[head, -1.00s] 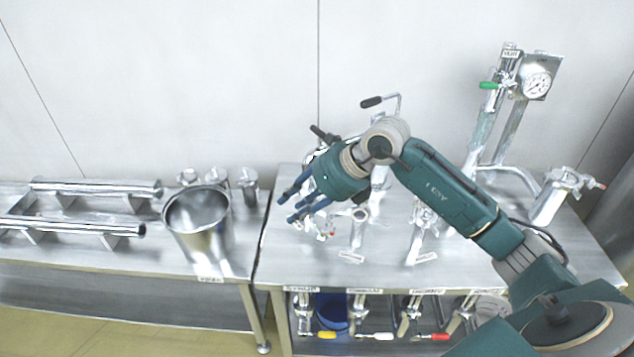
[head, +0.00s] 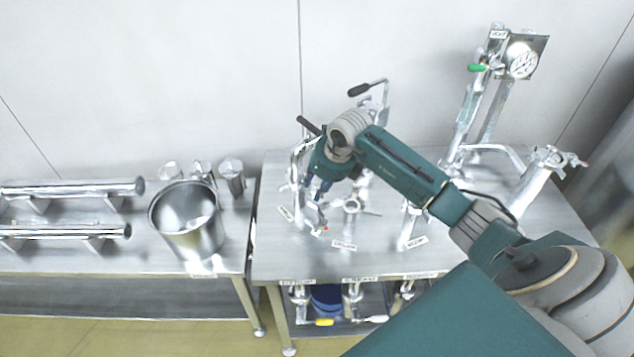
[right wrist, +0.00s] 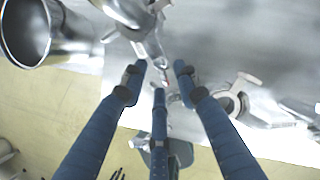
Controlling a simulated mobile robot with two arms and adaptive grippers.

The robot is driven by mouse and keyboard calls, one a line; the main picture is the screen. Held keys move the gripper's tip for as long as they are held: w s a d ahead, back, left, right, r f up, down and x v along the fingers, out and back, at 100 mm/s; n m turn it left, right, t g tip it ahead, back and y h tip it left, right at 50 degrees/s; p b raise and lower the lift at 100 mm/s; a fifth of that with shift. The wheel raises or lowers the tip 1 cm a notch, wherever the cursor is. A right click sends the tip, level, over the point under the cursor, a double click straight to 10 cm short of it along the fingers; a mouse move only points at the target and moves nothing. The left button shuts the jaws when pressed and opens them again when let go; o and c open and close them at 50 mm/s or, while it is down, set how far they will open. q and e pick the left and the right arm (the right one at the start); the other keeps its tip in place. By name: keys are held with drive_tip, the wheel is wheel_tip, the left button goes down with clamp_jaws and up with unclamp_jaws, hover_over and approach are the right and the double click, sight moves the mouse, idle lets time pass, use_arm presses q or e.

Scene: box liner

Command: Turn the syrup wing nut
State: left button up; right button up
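Several steel pipe fittings with small wing-shaped parts stand on the right table, each by a small label too blurred to read, so I cannot tell which is the syrup one. My right gripper (head: 317,192) points down over the leftmost fitting (head: 304,226), partly covering it. In the right wrist view its blue fingers (right wrist: 158,80) are spread and empty. A shiny fitting (right wrist: 148,42) lies just beyond the fingertips; contact cannot be told. Another fitting (head: 351,206) stands to the right and also shows in the right wrist view (right wrist: 232,100). My left gripper is out of view.
A steel bucket (head: 190,245) and pipes on brackets (head: 75,188) stand on the left table. A gauge (head: 522,60) on a tall stand and a steel cylinder (head: 535,185) are at the right. A black-handled lever (head: 367,88) rises behind my gripper. Valves hang below the tabletop.

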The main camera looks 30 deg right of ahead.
drive_tip(key=shift+f, duration=0.2)
clamp_jaws()
drive_tip(key=shift+f+b, duration=0.15)
drive_tip(key=shift+b, duration=0.25)
use_arm(q)
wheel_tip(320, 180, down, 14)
drive_tip(key=b, duration=1.3)
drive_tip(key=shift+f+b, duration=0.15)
drive_tip(key=shift+b, duration=0.2)
use_arm(e)
drive_tip(key=shift+w+d+r+n+g+y, duration=0.1)
drive_tip(key=shift+w+d+n+g+y, duration=0.45)
drive_tip(key=shift+n, duration=2.05)
drive_tip(key=shift+w+d+r+n+g+y, duration=0.1)
drive_tip(key=shift+d+n+g+y, duration=0.45)
drive_tip(key=shift+n, duration=2.05)
drive_tip(key=shift+w+d+n+g+y, duration=0.25)
drive_tip(key=shift+n+g+y, duration=0.65)
drive_tip(key=shift+n, duration=1.7)
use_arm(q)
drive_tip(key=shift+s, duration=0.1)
use_arm(e)
drive_tip(key=shift+w, duration=0.1)
